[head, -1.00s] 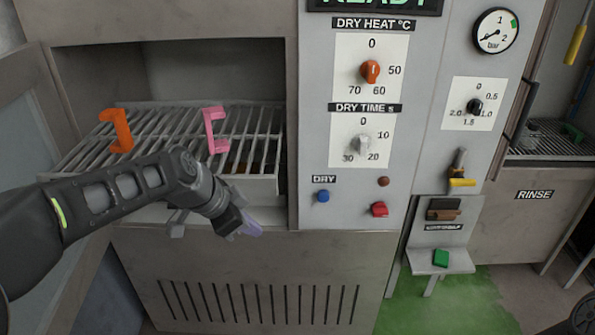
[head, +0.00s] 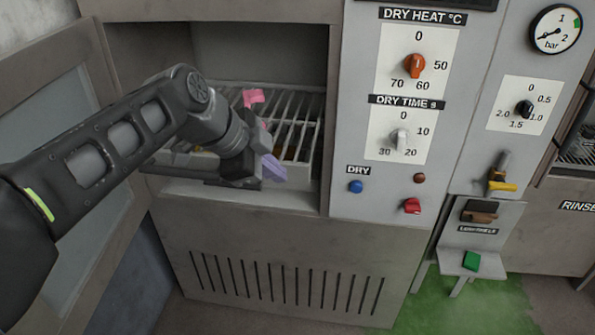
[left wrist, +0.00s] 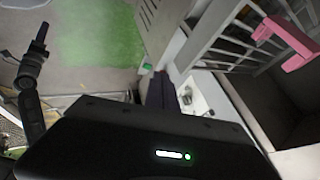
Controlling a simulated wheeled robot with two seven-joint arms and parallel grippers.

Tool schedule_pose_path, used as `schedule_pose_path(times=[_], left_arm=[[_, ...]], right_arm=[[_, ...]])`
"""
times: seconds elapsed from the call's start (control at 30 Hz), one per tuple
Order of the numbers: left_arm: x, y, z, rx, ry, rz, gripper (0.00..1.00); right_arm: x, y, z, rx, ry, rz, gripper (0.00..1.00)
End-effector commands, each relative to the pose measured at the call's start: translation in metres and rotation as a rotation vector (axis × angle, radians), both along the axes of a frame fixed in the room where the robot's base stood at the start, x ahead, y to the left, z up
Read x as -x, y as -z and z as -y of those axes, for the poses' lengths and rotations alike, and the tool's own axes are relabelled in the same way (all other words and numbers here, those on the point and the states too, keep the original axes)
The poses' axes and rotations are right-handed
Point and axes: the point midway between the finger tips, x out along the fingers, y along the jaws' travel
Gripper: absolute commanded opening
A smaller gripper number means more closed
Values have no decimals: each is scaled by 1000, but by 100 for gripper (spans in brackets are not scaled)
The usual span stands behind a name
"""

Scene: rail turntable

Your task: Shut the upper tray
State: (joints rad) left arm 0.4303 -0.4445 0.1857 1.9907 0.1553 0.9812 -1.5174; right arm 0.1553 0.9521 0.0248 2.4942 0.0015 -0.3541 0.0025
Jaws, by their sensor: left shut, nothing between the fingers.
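The upper tray is a grey wire rack (head: 311,105) in the dryer opening. A pink bracket (head: 254,97) stands on it, partly hidden by my arm. The rack (left wrist: 228,45) and pink bracket (left wrist: 283,42) also show in the left wrist view. My left gripper (head: 272,169), with purple fingertips, is shut and empty in front of the tray's front side. Whether it touches the tray I cannot tell. My left forearm hides the tray's left part. My right gripper is not in view.
A dryer door (head: 50,130) stands open at the left. A control panel (head: 400,165) with dials and buttons stands just right of the opening. A small ledge with a green block (head: 471,262) juts out at lower right. Floor is clear in front.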

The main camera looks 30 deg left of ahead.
Motion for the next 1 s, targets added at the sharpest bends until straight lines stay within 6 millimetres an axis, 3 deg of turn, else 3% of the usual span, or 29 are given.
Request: schedule_pose_path(times=[0.4, 0.63, 1.0], left_arm=[[-46, 62, 15, 3, -1, -6, 0], [-75, 59, 4, 3, -1, -3, 0], [-81, 61, 2, 1, -1, 0, 0]], right_arm=[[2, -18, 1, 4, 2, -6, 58], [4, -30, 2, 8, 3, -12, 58], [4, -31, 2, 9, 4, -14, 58]])
